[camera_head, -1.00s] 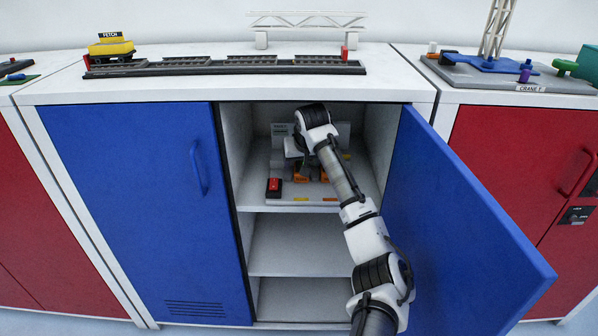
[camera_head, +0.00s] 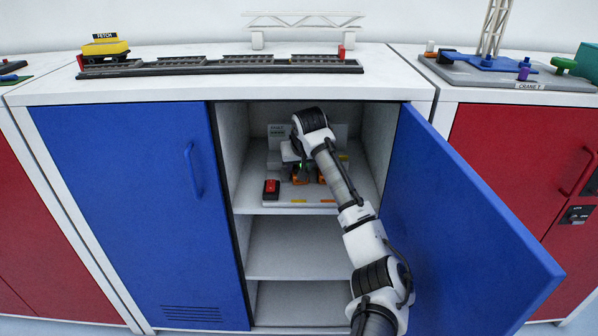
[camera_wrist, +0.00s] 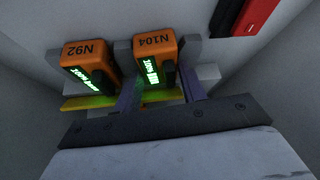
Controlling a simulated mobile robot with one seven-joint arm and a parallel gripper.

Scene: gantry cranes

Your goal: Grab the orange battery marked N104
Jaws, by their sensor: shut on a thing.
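The orange battery marked N104 (camera_wrist: 155,62) has a lit green display and a dark strip on its side. My gripper (camera_wrist: 161,92) is shut on it, one finger on each side, in the wrist view. A second orange battery, marked N92 (camera_wrist: 90,68), stands beside it to the left, outside the fingers. In the head view my gripper (camera_head: 303,171) is inside the open cabinet at the top shelf, and my wrist partly hides the batteries. I cannot tell whether N104 is lifted from its place.
A red and black block (camera_head: 271,188) sits on the shelf left of the batteries; it is also at the wrist view's upper right (camera_wrist: 262,14). The open blue door (camera_head: 455,215) stands right of my arm. The lower shelf (camera_head: 290,250) is empty.

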